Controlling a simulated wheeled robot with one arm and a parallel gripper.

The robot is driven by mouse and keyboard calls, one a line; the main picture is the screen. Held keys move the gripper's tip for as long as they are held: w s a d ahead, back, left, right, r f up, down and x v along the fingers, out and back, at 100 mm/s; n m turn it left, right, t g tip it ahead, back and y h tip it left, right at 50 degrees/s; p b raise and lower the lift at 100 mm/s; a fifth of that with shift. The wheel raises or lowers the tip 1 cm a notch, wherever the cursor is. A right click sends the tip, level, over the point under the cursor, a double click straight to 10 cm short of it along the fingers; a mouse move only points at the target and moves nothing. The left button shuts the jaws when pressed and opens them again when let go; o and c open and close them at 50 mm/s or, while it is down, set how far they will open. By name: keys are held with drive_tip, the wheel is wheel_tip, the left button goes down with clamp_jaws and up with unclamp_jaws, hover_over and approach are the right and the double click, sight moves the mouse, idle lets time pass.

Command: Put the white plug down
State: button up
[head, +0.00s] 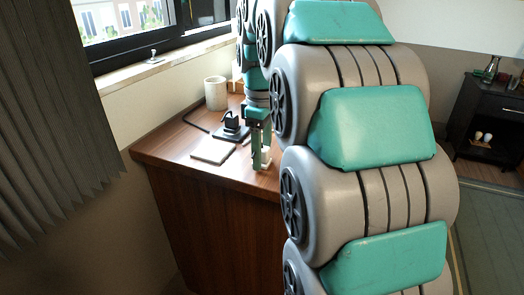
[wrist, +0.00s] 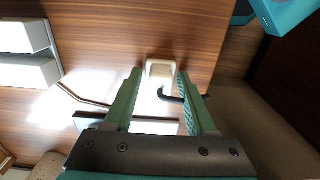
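The white plug (wrist: 160,70) is a small, pale, block-like piece in the wrist view, near the edge of the wooden counter. A black hooked piece (wrist: 172,97), possibly its cord, shows just below it. My gripper (wrist: 160,76) has its two green fingers apart, one on each side of the plug, with a narrow gap visible on both sides. In the head view my gripper (head: 261,165) points down at the counter's near edge, with a pale piece, probably the plug, beside the fingertips. Whether the plug rests fully on the counter is hard to tell.
The wooden counter (head: 180,145) holds a white cup (head: 215,93), a black device (head: 232,125) and a flat white pad (head: 213,150), all left of my gripper. The counter's edge is close by. A dark cabinet (head: 490,125) stands far right.

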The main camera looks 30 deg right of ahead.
drive_tip(key=shift+o, duration=1.3)
drive_tip(key=shift+r, duration=0.1)
drive_tip(key=shift+r+p, duration=0.5)
drive_tip(key=shift+r, duration=3.8)
